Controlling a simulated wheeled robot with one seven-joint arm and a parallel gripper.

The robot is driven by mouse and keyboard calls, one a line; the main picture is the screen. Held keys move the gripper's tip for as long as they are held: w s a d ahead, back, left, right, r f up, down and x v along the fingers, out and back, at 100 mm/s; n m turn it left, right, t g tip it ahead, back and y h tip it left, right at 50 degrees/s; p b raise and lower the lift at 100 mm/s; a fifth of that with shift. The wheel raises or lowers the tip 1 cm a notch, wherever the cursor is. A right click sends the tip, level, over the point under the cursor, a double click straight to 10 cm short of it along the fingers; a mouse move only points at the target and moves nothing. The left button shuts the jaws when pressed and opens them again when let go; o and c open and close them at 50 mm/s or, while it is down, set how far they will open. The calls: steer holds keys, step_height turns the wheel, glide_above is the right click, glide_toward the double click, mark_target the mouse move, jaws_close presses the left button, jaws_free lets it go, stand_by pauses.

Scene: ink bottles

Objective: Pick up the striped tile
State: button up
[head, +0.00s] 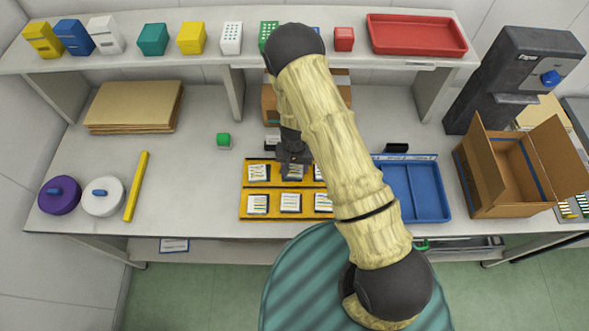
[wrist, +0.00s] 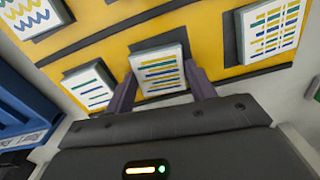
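In the wrist view, a white tile with green, yellow and blue stripes (wrist: 158,68) lies on the yellow board (wrist: 110,35). My gripper (wrist: 161,72) is open, with one finger at each side of this tile; I cannot tell whether they touch it. To its left lies a smaller-looking tile with short stripes (wrist: 88,85). A wavy-line tile (wrist: 32,14) and a tile with columns of dashes (wrist: 268,28) lie farther out. In the head view, my gripper (head: 292,168) is over the board's back row (head: 275,184) and mostly hides the middle tile.
A blue tray (head: 427,190) and an open cardboard box (head: 500,178) stand to the right. A yellow bar (head: 137,185) and two round containers lie far left.

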mark_target(295, 169)
steer(key=c, duration=0.5)
step_height(295, 169, up, 10)
steer(key=shift+b, duration=1.25)
